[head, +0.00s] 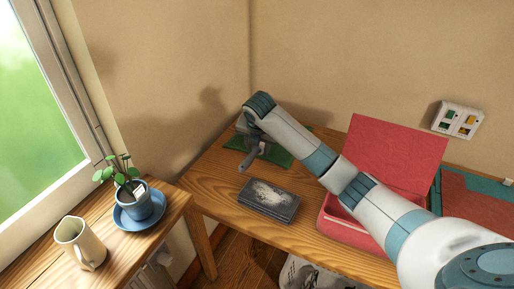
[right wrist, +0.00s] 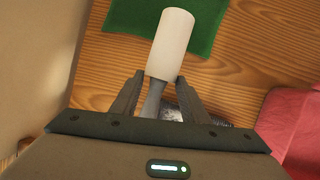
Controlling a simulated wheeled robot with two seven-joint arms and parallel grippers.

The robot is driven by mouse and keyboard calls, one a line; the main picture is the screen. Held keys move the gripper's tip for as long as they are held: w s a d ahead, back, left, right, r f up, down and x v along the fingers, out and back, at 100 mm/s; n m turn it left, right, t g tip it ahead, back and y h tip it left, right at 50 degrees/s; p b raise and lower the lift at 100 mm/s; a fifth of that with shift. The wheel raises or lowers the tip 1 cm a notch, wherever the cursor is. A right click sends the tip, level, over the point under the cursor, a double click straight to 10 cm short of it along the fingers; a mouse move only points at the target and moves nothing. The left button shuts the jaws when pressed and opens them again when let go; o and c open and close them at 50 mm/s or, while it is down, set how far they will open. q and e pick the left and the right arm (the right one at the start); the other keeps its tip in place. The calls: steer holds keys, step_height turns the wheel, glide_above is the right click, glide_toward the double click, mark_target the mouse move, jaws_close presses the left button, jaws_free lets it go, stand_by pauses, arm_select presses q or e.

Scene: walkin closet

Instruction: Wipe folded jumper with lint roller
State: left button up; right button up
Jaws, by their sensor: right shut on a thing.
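The folded jumper (head: 269,199) is a dark grey flat bundle with a pale, fuzzy patch on top, lying on the wooden table. Its edge shows behind my fingers in the right wrist view (right wrist: 222,121). My right gripper (head: 248,166) is at the back left of the table, beyond the jumper and apart from it. In the right wrist view, my right gripper (right wrist: 157,98) is shut on the grey handle of the lint roller (right wrist: 171,45). The roller's white head points away over the table and green mat. My left gripper is not in view.
A green mat (head: 283,158) lies at the back of the table. An open red box (head: 338,225) stands right of the jumper, under my right arm. A side bench at left holds a potted plant (head: 137,204) on a blue saucer and a cream jug (head: 80,243).

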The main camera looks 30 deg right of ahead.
steer(key=o, duration=0.3)
steer(key=shift+c, duration=0.8)
steer(key=shift+w+a+r, duration=0.1)
steer(key=shift+a+r, duration=0.15)
steer(key=shift+a, duration=0.2)
steer(key=s+a+r+m+h, duration=0.2)
steer(key=a+r+m, duration=0.2)
steer(key=a, duration=0.6)
steer(key=s+a+m+g, duration=0.3)
steer(key=s+m, duration=0.3)
steer(key=s, duration=0.1)
steer(key=s+a+r+m+g+b, duration=0.1)
steer(key=s+a+m+g, duration=0.1)
steer(key=s+m, duration=0.4)
steer(key=shift+s+a+m+g+h, duration=0.3)
steer(key=shift+s+a+g, duration=0.15)
steer(key=shift+a, duration=0.2)
steer(key=shift+o, duration=0.2)
steer(key=s+d+r+m+g+y, duration=0.1)
steer(key=s+d+m+g+y, duration=0.1)
steer(key=s+m, duration=0.7)
steer(key=s+d+g, duration=0.1)
steer(key=s+d, duration=0.1)
steer(key=shift+s+d+m+y+b, duration=0.15)
steer(key=shift+s+m+y+b, duration=0.15)
steer(key=shift+s+m+b, duration=0.1)
steer(key=shift+c, duration=0.2)
